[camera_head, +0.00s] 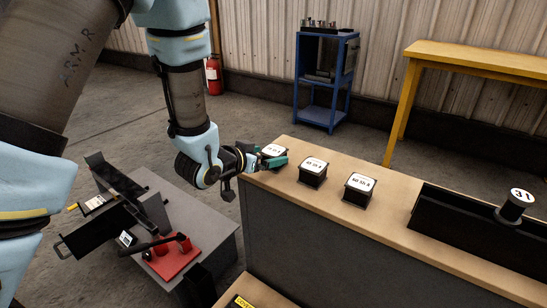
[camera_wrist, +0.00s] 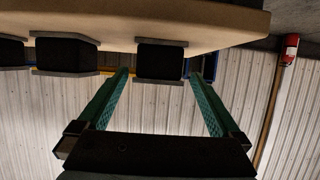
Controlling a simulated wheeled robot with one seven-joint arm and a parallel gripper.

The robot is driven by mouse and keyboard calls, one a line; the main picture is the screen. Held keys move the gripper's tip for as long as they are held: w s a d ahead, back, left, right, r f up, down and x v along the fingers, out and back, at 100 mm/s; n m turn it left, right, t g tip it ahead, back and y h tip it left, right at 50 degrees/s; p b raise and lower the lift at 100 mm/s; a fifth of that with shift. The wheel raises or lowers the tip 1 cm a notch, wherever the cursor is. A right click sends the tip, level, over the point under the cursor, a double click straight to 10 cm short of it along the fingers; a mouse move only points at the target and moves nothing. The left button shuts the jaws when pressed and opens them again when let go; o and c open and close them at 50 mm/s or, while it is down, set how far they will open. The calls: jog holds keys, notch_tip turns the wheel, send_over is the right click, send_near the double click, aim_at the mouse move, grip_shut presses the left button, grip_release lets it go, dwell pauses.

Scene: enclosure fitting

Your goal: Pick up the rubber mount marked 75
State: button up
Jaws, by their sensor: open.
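Three dark, square rubber mounts with white top labels stand in a row on the tan bench top (camera_head: 330,149). The leftmost mount (camera_head: 273,150) is partly hidden by my gripper (camera_head: 270,160); its label is too small to read surely. The middle mount (camera_head: 313,172) and the right mount (camera_head: 358,190) carry labels that seem to read 45 and 60. In the wrist view, my gripper (camera_wrist: 158,76) is open with green fingers, and one mount (camera_wrist: 161,61) appears between the fingertips. I cannot tell how deep it sits between them. Nothing is held.
A black tray (camera_head: 470,228) with a round part marked 31 (camera_head: 515,204) stands right on the bench. A low grey table (camera_head: 180,200) bears black parts and a red plate (camera_head: 172,258). A blue rack (camera_head: 325,85) and yellow table (camera_head: 480,60) stand behind.

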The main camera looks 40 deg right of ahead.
aim_at(271, 154)
jog(key=x, duration=0.3)
jog(key=shift+d+f, duration=0.1)
jog(key=shift+d, duration=0.15)
grip_shut()
dwell(0.6)
